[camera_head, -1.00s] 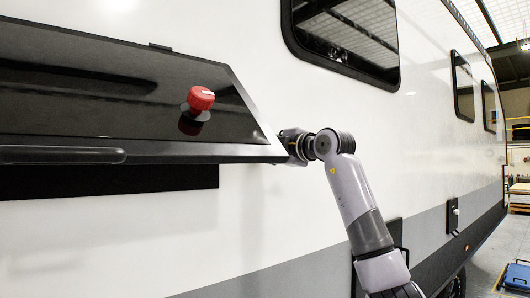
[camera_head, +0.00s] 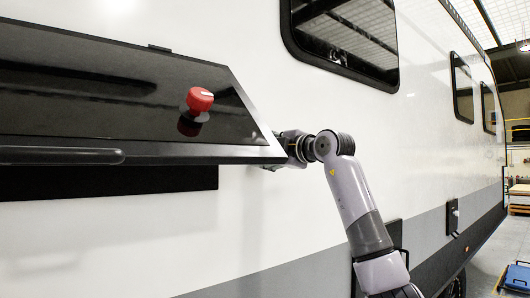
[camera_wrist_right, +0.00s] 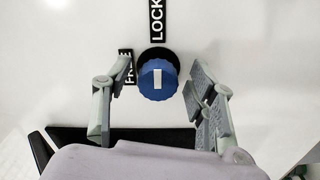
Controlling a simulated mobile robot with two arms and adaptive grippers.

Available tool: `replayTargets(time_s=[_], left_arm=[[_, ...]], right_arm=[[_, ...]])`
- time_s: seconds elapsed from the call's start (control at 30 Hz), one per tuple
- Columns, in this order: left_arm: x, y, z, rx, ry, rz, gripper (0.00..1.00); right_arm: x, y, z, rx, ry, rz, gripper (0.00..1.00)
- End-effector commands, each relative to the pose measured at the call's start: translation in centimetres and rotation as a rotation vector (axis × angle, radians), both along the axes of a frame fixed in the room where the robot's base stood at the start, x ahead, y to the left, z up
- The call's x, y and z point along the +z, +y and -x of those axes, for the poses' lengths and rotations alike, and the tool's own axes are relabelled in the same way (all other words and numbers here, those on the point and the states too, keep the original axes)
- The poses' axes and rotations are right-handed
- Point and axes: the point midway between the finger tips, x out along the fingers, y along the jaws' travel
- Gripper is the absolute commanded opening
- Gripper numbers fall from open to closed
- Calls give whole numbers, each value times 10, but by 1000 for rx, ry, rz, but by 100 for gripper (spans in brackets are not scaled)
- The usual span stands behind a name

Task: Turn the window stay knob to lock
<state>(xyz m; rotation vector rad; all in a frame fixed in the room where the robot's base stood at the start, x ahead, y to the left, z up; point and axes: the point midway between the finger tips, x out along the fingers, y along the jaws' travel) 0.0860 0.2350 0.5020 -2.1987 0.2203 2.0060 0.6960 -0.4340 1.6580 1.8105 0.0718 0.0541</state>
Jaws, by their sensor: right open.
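In the right wrist view a round blue knob (camera_wrist_right: 157,79) with a white bar on its face sits on the white wall. The bar looks upright in the picture, in line with the LOCK label (camera_wrist_right: 157,20) above. The FREE label (camera_wrist_right: 126,66) is to the knob's left. My right gripper (camera_wrist_right: 151,83) is open, with one finger on each side of the knob and gaps visible to both. In the head view the right gripper (camera_head: 291,148) is partly hidden behind the raised window's (camera_head: 245,153) edge, and the blue knob does not show. My left gripper is not seen.
A red knob (camera_head: 200,100) stands on the dark window pane, left of my right arm. A closed window (camera_head: 345,40) is higher on the white caravan wall. The wall below the raised window looks clear left of my arm.

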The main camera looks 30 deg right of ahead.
Motion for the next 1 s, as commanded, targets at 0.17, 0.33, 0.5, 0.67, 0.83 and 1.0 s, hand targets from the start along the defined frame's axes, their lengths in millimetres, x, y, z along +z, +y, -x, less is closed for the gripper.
replayTargets(time_s=[0.17,0.33,0.5,0.67,0.83,1.0], left_arm=[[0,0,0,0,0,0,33],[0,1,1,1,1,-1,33],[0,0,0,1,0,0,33],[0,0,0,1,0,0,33],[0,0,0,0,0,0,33],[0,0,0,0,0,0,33]], right_arm=[[1,0,0,0,-1,1,52],[1,-1,7,-1,-3,2,52],[1,-4,35,-3,-4,5,52],[1,-7,71,-3,-3,3,52],[0,-9,101,-2,-2,2,52],[0,-9,117,-1,0,1,52]])
